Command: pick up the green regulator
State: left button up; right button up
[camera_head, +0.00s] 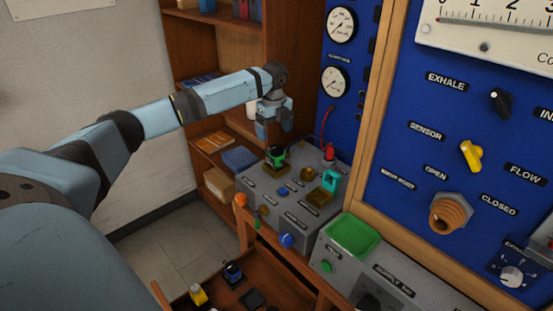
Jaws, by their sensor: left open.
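The green regulator (275,154), a small green and black piece, stands in a brass-coloured holder on the grey bench box. My left gripper (278,126) is above it and points down, with a clear gap between them. The gripper is open, though its fingers look small and dark here. Nothing shows held in it. My right gripper is not in view.
A teal piece (330,181) and a red fitting (329,153) with a red hose stand to the right on the same box. A green tray (353,236) lies nearer. A wooden shelf (228,40) stands behind. A blue gauge panel (430,110) rises at the right.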

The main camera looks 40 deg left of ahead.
aim_at(276, 146)
pick_arm(q)
jog(key=f, duration=0.3)
jog(key=shift+w, duration=0.2)
jog(key=f, duration=0.2)
jog(key=f+p, duration=0.1)
jog(key=f, duration=0.1)
jog(key=shift+s+d+f, duration=0.1)
jog(key=shift+s+d, duration=0.1)
jog(key=shift+d, duration=0.1)
jog(key=shift+f, duration=0.5)
jog(key=shift+r, duration=0.1)
jog(key=c, duration=1.4)
jog(key=shift+o, duration=0.2)
